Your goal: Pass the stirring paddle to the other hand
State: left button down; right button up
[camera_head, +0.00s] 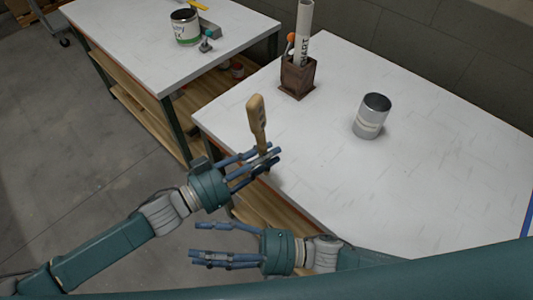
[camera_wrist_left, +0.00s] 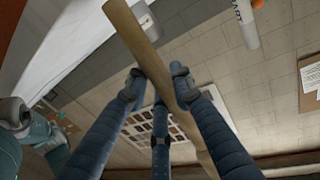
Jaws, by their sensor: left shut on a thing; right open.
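The stirring paddle (camera_head: 257,117) is a light wooden piece standing nearly upright at the near left corner of the right-hand table. My left gripper (camera_head: 263,161), its arm coming in from the left, is shut on it. The paddle (camera_wrist_left: 146,42) also runs slantwise between the blue fingers in the left wrist view. Its lower part is mostly hidden by the fingers in the head view.
A second table (camera_head: 130,50) carries an open paint can (camera_head: 185,27).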

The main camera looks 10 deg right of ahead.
pick_arm(q)
jog(key=shift+w, duration=0.15)
pick_arm(e)
jog(key=w+d+f+m+t+h, duration=0.3)
jog(key=w+f+m, duration=0.15)
jog(key=f, duration=0.35)
jog(key=w+d+f+m+t+h, duration=0.3)
jog(key=f+m, duration=0.2)
jog(key=f, duration=0.4)
jog(key=s+d+f+m+h, duration=0.1)
jog(key=d+f+m+h, duration=0.5)
jog(key=d+f, duration=0.65)
jog(key=s+d+f+m+g+h, duration=0.1)
jog(key=s+d+f+m+h, duration=0.1)
jog(key=s+d+f, duration=0.4)
jog(key=s+d+f+m+g+h, duration=0.1)
jog(key=s+d+f+m+h, duration=0.2)
jog(key=f, duration=0.5)
jog(key=s+d+f+m+g+h, duration=0.1)
jog(key=s+d+f+m+g, duration=0.1)
jog(key=s, duration=0.6)
jog(key=s+d+f+m+g+h, duration=0.1)
jog(key=s+d+f+m+g, duration=0.2)
jog(key=s+f, duration=0.4)
jog(key=shift+s+d+f+m+h, duration=0.15)
jog(key=shift+s+d+m+h, duration=0.25)
jog(key=shift+s+d, duration=0.4)
